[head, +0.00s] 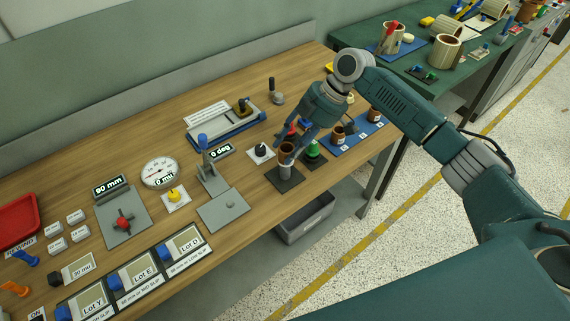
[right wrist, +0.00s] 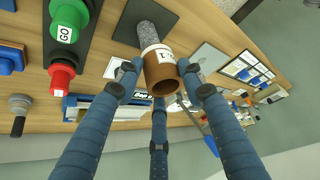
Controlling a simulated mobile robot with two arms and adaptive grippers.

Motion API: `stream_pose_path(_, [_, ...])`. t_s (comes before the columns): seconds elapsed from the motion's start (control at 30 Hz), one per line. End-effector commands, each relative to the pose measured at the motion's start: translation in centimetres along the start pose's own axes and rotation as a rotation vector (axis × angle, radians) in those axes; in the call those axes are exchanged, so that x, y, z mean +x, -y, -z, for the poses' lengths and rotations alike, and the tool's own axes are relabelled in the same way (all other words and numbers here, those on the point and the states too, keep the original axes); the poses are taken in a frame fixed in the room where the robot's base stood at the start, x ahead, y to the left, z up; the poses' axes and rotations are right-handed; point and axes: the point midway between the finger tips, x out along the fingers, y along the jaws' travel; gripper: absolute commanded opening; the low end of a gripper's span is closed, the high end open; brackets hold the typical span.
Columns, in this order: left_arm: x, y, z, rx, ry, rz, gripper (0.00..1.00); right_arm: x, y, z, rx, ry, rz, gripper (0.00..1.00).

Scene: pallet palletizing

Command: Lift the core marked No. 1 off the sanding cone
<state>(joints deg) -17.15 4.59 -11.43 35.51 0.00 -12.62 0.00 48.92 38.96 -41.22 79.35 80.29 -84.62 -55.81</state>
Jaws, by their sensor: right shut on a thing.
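The core marked 1 (head: 286,149) is a short brown tube with a white label. It shows close up in the right wrist view (right wrist: 161,77), with its open end facing the camera. My right gripper (head: 292,150) is shut on its sides. The grey, rough sanding cone (head: 285,169) stands on a dark square plate (head: 289,182), below the core; in the right wrist view the cone (right wrist: 149,36) shows behind it. The core's lower rim lies at the cone's upper part; whether the tip is still inside I cannot tell. My left gripper is not in view.
Right beside the cone stands a board with a green GO button (head: 312,151) and a red button. A blue mat (head: 357,139) with more brown cores lies to the right. A flat grey plate (head: 223,210) lies to the left. A grey bin (head: 305,219) sits below the table.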

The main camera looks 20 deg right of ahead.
Motion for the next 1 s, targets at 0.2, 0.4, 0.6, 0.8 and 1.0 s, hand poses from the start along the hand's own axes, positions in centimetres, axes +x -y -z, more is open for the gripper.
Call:
stream_pose_path(0.2, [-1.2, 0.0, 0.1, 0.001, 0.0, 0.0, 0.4, -1.2, 0.0, 0.7, -0.001, 0.0, -0.001, 0.07])
stream_pose_path(0.4, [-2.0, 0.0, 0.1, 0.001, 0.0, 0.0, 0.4, -2.1, -0.1, 1.2, -0.001, -0.001, -0.002, 0.07])
stream_pose_path(0.6, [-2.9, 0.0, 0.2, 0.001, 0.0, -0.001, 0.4, -3.0, -0.1, 1.6, -0.001, -0.001, -0.002, 0.07])
stream_pose_path(0.8, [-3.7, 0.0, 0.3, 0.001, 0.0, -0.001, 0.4, -3.9, -0.1, 2.1, -0.001, -0.001, -0.003, 0.07])
stream_pose_path(1.0, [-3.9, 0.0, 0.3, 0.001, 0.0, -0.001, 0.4, -4.1, -0.1, 2.2, -0.001, -0.001, -0.002, 0.07])
